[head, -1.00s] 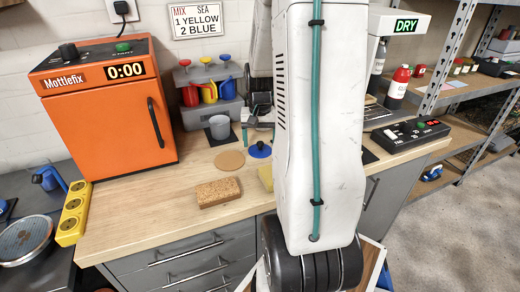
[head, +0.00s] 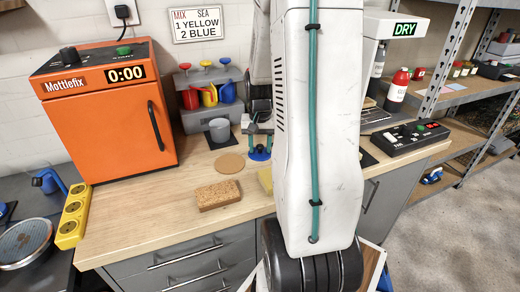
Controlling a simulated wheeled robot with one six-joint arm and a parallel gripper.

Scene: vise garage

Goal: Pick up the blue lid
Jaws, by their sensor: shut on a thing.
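The blue lid (head: 260,155) is a small round disc on the wooden worktop, right of a round cork mat (head: 229,163). My gripper (head: 259,142) is over it, with its fingers around the lid's knob, shut on it. The fingers hide the knob and part of the lid's top. The lid looks level and at worktop height; whether it touches the wood I cannot tell. My arm covers the area to the right.
A grey cup (head: 219,130) stands left of the gripper, before a grey rack with red, yellow and blue cans (head: 227,92). The orange oven (head: 110,120) is at left.

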